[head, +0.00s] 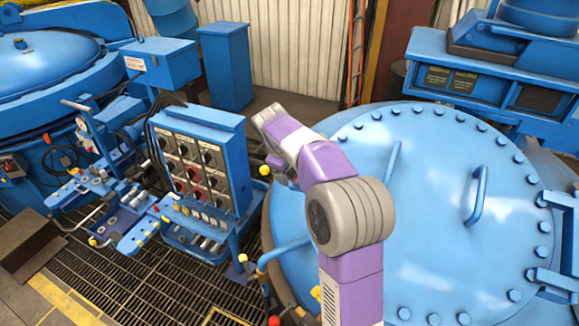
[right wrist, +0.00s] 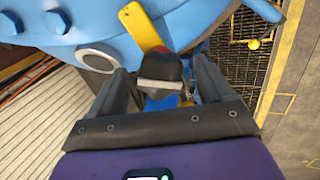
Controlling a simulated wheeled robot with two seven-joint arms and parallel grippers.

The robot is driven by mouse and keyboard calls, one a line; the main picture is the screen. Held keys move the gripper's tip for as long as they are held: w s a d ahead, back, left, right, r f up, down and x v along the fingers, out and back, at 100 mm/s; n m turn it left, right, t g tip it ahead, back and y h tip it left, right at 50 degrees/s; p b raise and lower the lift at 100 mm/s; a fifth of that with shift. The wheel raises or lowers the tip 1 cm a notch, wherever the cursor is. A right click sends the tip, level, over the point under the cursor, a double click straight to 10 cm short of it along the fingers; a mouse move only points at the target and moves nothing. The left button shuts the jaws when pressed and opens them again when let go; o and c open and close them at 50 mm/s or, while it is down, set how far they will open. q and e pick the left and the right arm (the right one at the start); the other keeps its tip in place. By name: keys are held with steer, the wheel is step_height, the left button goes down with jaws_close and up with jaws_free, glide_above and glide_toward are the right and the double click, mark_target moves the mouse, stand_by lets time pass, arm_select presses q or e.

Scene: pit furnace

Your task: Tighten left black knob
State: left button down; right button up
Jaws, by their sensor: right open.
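My right gripper (head: 274,166) hangs beside the right edge of the control box in the head view, partly hidden by my own wrist. In the right wrist view the right gripper (right wrist: 166,88) is open, with one finger on each side of a dark rounded knob-like part (right wrist: 166,68). This part has a grey band and a bit of red behind it. I cannot tell whether the fingers touch it. The control panel (head: 199,165) carries rows of black knobs and a few red ones. I cannot tell which is the left black knob. My left gripper is out of view.
The large blue round lid (head: 430,215) with bolts and handles lies right of the panel. A yellow ball (head: 264,170) sits near the gripper. A yellow bar (right wrist: 143,27) shows behind the dark part. Levers and a tray (head: 205,240) stand below the panel over a floor grating.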

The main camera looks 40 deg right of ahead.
steer(key=shift+c, duration=0.4)
steer(key=c, duration=0.9)
steer(key=shift+c, duration=0.2)
steer(key=shift+m, duration=0.3)
steer(key=m+b, duration=0.1)
steer(key=m, duration=0.4)
steer(key=m+b, duration=0.1)
steer(key=m, duration=0.5)
steer(key=shift+m, duration=0.3)
steer(key=o, duration=1)
